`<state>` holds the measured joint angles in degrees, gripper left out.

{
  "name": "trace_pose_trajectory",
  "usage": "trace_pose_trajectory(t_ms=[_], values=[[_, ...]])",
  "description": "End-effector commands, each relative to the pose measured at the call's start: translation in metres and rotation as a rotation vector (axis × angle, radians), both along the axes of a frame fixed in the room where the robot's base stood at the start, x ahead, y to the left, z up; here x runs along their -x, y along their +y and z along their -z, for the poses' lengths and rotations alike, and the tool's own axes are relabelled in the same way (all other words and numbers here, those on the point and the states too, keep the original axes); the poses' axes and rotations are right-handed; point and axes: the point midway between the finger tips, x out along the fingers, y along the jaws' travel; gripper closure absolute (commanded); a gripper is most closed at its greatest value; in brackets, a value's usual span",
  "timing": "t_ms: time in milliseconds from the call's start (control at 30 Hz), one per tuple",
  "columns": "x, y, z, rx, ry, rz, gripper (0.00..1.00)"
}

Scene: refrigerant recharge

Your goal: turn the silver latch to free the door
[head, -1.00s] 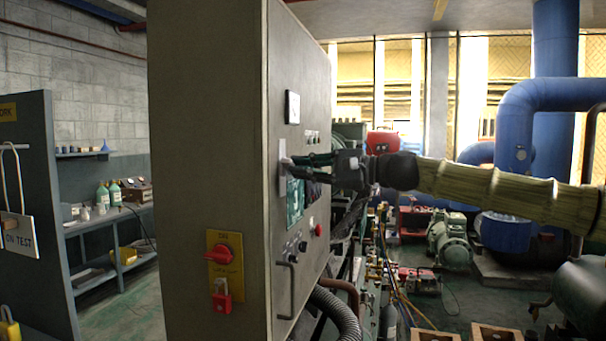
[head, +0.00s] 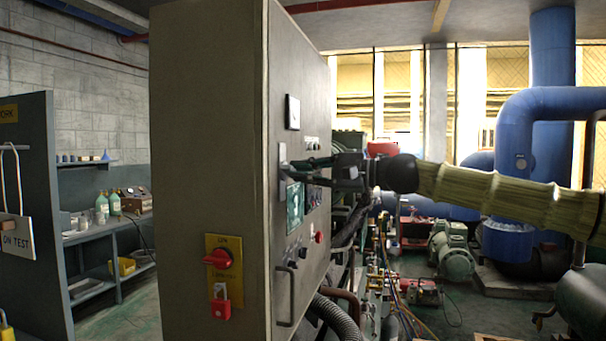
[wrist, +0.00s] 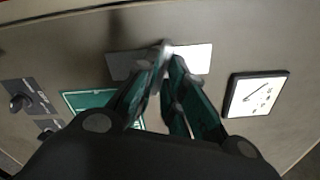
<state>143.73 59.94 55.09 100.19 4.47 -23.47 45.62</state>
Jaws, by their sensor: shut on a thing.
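The grey cabinet door (head: 300,75) is upright and looks flush with the cabinet. Its silver latch (wrist: 165,48) shows in the wrist view as a small bright piece at my fingertips, on a pale metal plate (wrist: 197,57). The plate also shows edge-on in the head view (head: 282,158). My gripper (wrist: 168,62) has its green-lined fingers closed together on the latch. In the head view my gripper (head: 290,166) reaches the door from the right. The fingers hide most of the latch, so its angle is hard to tell.
The door carries a dial gauge (wrist: 256,94), a green panel (head: 295,206), knobs (wrist: 18,102) and a bar handle (head: 286,297). A red switch (head: 218,258) and red padlock (head: 221,305) are on the cabinet's side. Hoses and machines crowd the floor at right.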

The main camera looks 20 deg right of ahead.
Motion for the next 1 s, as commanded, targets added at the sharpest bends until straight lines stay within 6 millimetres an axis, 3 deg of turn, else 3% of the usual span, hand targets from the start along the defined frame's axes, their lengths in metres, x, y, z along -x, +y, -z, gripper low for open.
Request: trace_pose_trajectory(t_ms=[33, 900, 933, 1000], values=[[-0.0006, -0.0044, -0.0095, -0.003, -0.020, 0.011, 1.00], [-0.0007, -0.0044, -0.0091, 0.157, -0.257, 0.012, 1.00], [-0.0007, -0.0044, -0.0107, 0.158, -0.258, 0.012, 0.85], [-0.0008, -0.0043, -0.0105, 0.157, -0.256, 0.012, 0.72]])
